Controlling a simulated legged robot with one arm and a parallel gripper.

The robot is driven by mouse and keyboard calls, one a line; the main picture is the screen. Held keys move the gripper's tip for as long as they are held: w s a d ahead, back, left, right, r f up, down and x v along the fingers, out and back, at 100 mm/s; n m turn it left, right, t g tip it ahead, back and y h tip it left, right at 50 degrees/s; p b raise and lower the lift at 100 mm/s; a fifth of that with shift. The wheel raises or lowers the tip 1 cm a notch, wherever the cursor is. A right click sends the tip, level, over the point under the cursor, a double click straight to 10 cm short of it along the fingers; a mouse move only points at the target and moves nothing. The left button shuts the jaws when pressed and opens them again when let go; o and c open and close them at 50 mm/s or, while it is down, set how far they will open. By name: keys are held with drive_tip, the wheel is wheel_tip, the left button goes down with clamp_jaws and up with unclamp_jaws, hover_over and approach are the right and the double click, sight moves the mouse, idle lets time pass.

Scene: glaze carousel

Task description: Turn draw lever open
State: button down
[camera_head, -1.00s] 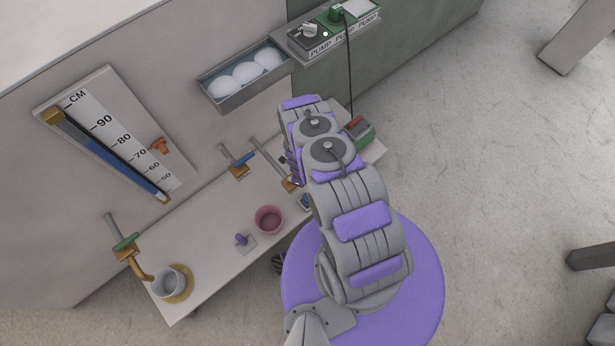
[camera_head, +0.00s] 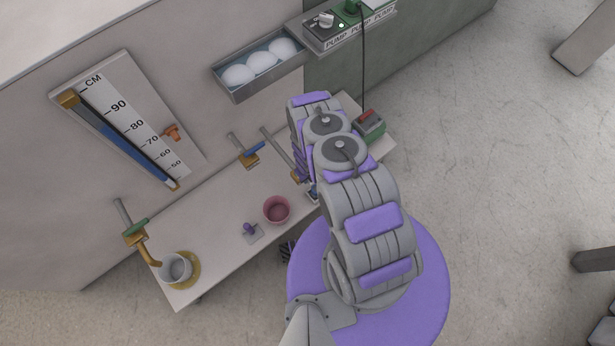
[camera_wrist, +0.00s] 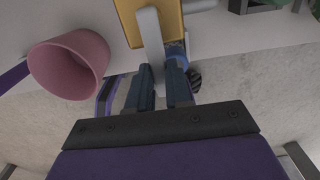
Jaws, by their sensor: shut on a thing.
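In the wrist view, a brass-yellow valve body (camera_wrist: 180,22) stands at the top, with a grey rod-like lever (camera_wrist: 152,40) running down from it. My gripper (camera_wrist: 166,88) has its two dark fingers close together around the lower end of this lever. A small blue piece (camera_wrist: 177,52) shows just beside the fingers. How far the lever is turned cannot be told.
A pink cup (camera_head: 277,209) stands close to the gripper, also in the wrist view (camera_wrist: 70,65). A blue-handled valve (camera_head: 251,155), a green-handled tap (camera_head: 135,232) and a grey mug (camera_head: 176,268) are farther left. A red-topped box (camera_head: 369,124) sits right of the arm.

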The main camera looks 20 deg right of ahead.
drive_tip(key=shift+s+d, duration=0.15)
drive_tip(key=c, duration=1)
unclamp_jaws()
drive_tip(key=shift+c, duration=0.2)
wheel_tip(320, 180, up, 17)
drive_tip(key=p, duration=0.9)
drive_tip(key=shift+p, duration=0.4)
drive_tip(key=shift+w+r, duration=0.1)
drive_tip(key=shift+w, duration=0.1)
